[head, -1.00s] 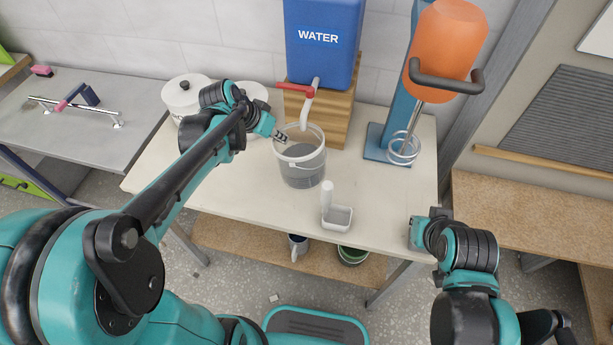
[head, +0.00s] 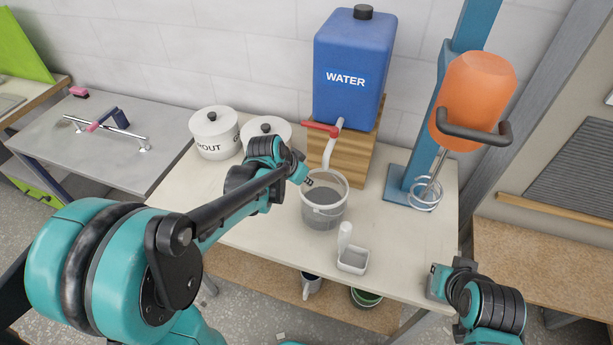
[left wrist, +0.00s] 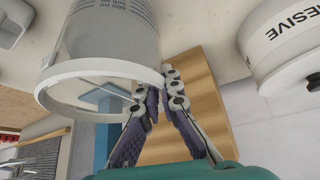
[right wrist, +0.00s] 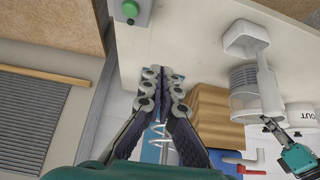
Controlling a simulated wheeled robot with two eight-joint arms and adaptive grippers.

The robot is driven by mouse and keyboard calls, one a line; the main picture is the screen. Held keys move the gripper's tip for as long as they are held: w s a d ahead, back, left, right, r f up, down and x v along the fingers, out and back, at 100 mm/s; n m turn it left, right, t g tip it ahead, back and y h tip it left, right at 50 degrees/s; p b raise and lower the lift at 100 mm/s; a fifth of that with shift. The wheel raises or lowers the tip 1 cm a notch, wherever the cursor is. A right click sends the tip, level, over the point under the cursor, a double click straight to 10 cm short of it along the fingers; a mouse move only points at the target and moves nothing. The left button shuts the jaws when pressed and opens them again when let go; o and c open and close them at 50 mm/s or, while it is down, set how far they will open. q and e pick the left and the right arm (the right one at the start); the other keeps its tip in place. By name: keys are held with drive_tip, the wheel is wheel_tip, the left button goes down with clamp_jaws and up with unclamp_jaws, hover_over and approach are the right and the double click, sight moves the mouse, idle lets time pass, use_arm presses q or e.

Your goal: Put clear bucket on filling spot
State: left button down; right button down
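The clear bucket (head: 325,215) stands on the pale table in front of the wooden block (head: 345,160). The spout (head: 328,156) of the blue water tank (head: 355,75) hangs over its back rim. My left gripper (head: 308,183) is at the bucket's left rim. In the left wrist view, the left gripper (left wrist: 157,92) has one finger inside the bucket (left wrist: 105,40) and one outside, closed on the rim wall. My right gripper (right wrist: 161,80) is shut and empty beside the table's right front edge. A marked filling spot cannot be made out under the bucket.
A small white tray with a handle (head: 352,260) sits in front of the bucket. Two white lidded pots (head: 214,135) stand at the left. A blue mixer stand (head: 398,188) with an orange mixer (head: 472,100) is at the right. Bare tabletop (head: 270,235) lies front left.

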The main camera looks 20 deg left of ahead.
use_arm(q)
drive_tip(key=shift+f, duration=0.9)
drive_tip(key=shift+f+b, duration=0.15)
drive_tip(key=shift+b, duration=0.15)
drive_tip(key=c, duration=1.7)
unclamp_jaws()
